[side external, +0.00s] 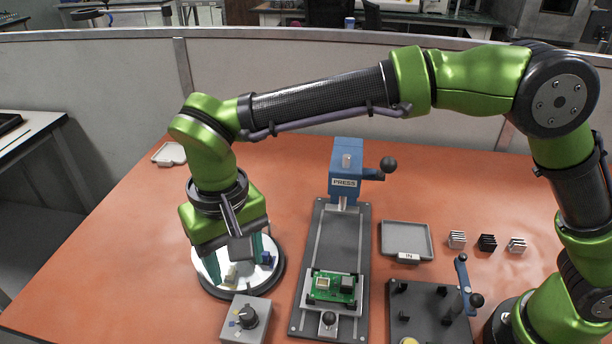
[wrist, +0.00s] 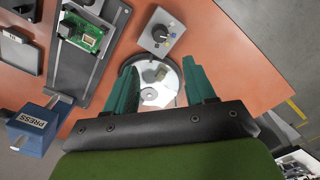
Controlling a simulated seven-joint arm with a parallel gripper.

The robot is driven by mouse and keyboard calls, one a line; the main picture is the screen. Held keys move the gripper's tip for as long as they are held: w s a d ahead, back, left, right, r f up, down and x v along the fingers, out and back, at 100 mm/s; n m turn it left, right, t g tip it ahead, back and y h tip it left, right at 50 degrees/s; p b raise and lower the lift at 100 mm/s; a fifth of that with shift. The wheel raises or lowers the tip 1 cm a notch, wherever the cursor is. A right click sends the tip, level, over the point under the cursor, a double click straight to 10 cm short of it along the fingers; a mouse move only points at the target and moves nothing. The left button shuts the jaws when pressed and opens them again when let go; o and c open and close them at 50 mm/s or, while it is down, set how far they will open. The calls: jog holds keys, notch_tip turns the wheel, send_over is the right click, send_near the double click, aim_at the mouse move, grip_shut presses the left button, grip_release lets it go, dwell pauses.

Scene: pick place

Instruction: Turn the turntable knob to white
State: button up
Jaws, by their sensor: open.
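The turntable (side external: 277,283) is a white disc with a dark rim, at the left front of the orange table. It also shows between my fingers in the wrist view (wrist: 165,98). The turntable knob (side external: 248,317) is black, on a grey box (side external: 237,334) just in front of the turntable. In the wrist view the knob (wrist: 160,33) is beyond my fingertips, with small coloured marks beside it. Which mark it points at I cannot tell. My gripper (side external: 236,262) is open and empty over the turntable, apart from the knob. It also shows in the wrist view (wrist: 162,80).
A blue press (side external: 346,165) with a green circuit board (side external: 331,287) stands to the right. A grey tray (side external: 406,226), several small finned blocks (side external: 487,241) and a dark fixture (side external: 420,310) lie further right.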

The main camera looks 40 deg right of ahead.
aim_at(247, 314)
notch_tip(247, 314, down, 14)
jog(key=shift+f, duration=0.15)
dwell(0.3)
grip_shut()
